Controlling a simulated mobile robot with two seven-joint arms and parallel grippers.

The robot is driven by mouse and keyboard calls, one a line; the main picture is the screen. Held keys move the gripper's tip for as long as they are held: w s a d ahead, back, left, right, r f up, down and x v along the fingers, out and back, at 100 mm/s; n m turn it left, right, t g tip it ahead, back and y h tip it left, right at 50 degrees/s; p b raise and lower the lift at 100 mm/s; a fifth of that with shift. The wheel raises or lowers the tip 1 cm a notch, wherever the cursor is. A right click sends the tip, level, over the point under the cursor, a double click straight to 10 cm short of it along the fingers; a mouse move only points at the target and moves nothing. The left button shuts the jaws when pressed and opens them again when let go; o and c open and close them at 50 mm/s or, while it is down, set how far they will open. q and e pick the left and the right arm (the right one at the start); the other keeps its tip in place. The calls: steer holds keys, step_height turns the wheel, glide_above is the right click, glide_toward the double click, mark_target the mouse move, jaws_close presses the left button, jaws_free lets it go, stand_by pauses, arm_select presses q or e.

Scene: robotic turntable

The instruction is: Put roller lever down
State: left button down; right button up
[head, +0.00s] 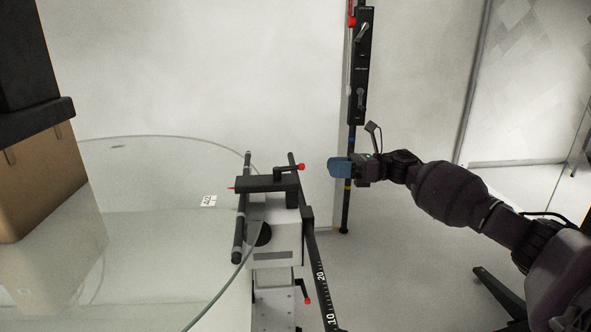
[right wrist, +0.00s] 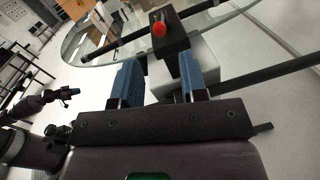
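The roller unit has a black block (head: 265,184) above a white housing (head: 283,240), with a dark roller (head: 239,222) at its left against the glass turntable's edge. A red lever knob (head: 301,167) sticks out at the block's right end; it also shows in the right wrist view (right wrist: 159,29). My right gripper (head: 340,168) is right of the knob and apart from it. Its two blue fingers are spread with nothing between them in the right wrist view (right wrist: 162,80). My left gripper (right wrist: 69,93) appears small in that view; its opening is unclear.
The round glass turntable (head: 150,225) fills the left, with a brown and black box (head: 45,180) over it. A black ruler bar (head: 317,260) runs forward from the unit. A lower red-tipped handle (head: 307,301) and a dark upright pole (head: 346,205) are nearby.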

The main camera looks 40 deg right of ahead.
mark_target(296, 168)
steer(key=x, duration=1)
steer(key=shift+b, duration=0.3)
steer(key=shift+c, duration=0.5)
